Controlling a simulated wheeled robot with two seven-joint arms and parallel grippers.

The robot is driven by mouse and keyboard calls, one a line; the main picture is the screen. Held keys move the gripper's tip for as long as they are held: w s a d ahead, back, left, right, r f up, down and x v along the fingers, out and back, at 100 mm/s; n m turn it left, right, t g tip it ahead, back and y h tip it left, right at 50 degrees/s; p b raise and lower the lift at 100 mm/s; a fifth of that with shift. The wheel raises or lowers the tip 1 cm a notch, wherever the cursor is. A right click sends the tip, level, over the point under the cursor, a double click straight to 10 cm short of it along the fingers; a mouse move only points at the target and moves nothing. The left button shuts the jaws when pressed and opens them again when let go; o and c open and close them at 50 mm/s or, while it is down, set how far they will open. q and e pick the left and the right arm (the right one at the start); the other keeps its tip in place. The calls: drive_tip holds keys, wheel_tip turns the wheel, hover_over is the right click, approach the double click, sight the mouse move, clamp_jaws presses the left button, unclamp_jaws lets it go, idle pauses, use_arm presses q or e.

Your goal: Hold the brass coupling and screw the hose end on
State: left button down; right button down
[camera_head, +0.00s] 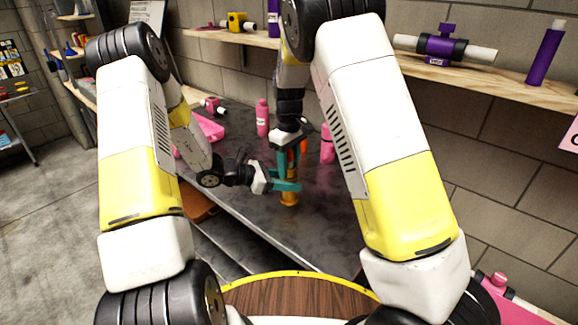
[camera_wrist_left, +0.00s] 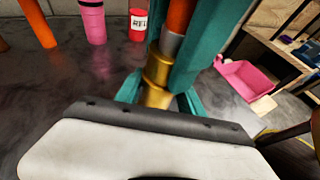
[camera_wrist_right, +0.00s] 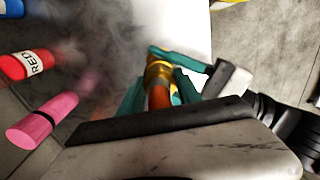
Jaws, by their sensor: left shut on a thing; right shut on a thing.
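The brass coupling (camera_head: 290,198) stands upright on the dark counter. It also shows in the left wrist view (camera_wrist_left: 157,72) and the right wrist view (camera_wrist_right: 160,72). My left gripper (camera_head: 287,186) reaches in from the left, its teal fingers shut around the coupling. My right gripper (camera_head: 290,158) points down from above, shut on the orange hose end (camera_wrist_right: 159,98). In the left wrist view the orange hose end (camera_wrist_left: 180,16) has a silver collar (camera_wrist_left: 170,45) and sits in line above the brass, apparently touching it. The fingers hide much of the joint; I cannot tell how far it is threaded.
Pink bottles (camera_head: 262,118) and a pink tray (camera_head: 209,127) stand on the counter (camera_head: 245,190) behind my grippers. A red bottle (camera_wrist_right: 27,64) shows in the right wrist view. A wall shelf (camera_head: 510,82) holds purple parts (camera_head: 440,48). The counter's front edge is close.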

drive_tip(key=m, duration=0.8)
drive_tip(key=c, duration=0.8)
unclamp_jaws()
drive_tip(key=shift+o, duration=0.2)
wheel_tip(320, 180, up, 12)
drive_tip(key=shift+w, duration=0.1)
